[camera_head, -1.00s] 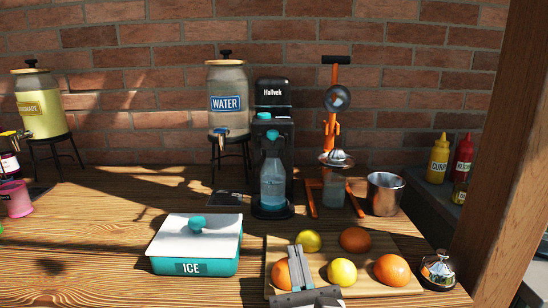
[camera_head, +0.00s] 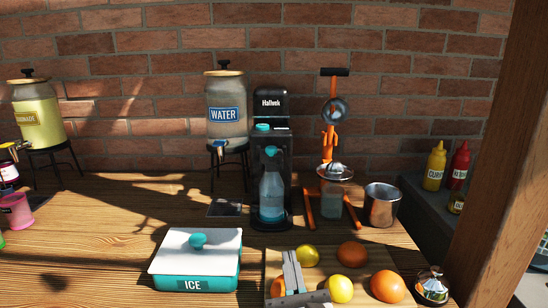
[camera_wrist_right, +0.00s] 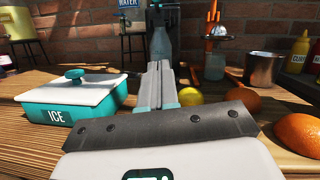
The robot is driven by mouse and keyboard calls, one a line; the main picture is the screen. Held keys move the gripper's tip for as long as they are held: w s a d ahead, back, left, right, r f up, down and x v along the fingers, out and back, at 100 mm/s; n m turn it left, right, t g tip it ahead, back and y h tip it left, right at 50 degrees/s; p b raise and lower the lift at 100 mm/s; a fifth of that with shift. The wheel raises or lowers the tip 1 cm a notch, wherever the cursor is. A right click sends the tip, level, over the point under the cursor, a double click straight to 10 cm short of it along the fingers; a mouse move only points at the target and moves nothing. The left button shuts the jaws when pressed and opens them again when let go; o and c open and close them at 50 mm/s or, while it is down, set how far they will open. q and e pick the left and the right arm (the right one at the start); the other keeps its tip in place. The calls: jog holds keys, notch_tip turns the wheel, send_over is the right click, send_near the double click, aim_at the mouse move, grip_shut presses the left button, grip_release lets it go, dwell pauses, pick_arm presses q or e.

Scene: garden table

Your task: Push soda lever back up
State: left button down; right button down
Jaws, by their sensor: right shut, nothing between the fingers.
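The black soda machine (camera_head: 271,105) stands at the back middle of the table, with a teal part on top of its front. A clear bottle with a teal top (camera_head: 271,190) stands upright in it. In the right wrist view the bottle (camera_wrist_right: 161,42) shows beyond my fingers. I cannot clearly tell the lever's position. My right gripper (camera_head: 291,258) is shut and empty, over the fruit board in front of the machine and apart from it. The right gripper (camera_wrist_right: 158,68) also shows in its wrist view, fingers together. My left gripper is not in view.
A white and teal ice box (camera_head: 196,262) stands left of my right gripper. Oranges and lemons lie on a board (camera_head: 366,292). An orange juicer (camera_head: 331,140) and a metal cup (camera_head: 382,205) stand right of the machine. The water dispenser (camera_head: 226,100) stands to its left.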

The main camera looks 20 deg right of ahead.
jog(key=p, duration=0.5)
send_near(271, 156)
jog(key=w+d+f, duration=0.2)
jog(key=w+f, duration=0.2)
jog(key=w, duration=0.1)
jog(key=w+r+p, duration=0.1)
jog(key=w+r, duration=0.1)
jog(key=r, duration=0.1)
jog(key=shift+w+a+r+p, duration=0.15)
jog(key=shift+a+p, duration=0.05)
jog(key=shift+p, duration=0.15)
jog(key=shift+r, duration=0.1)
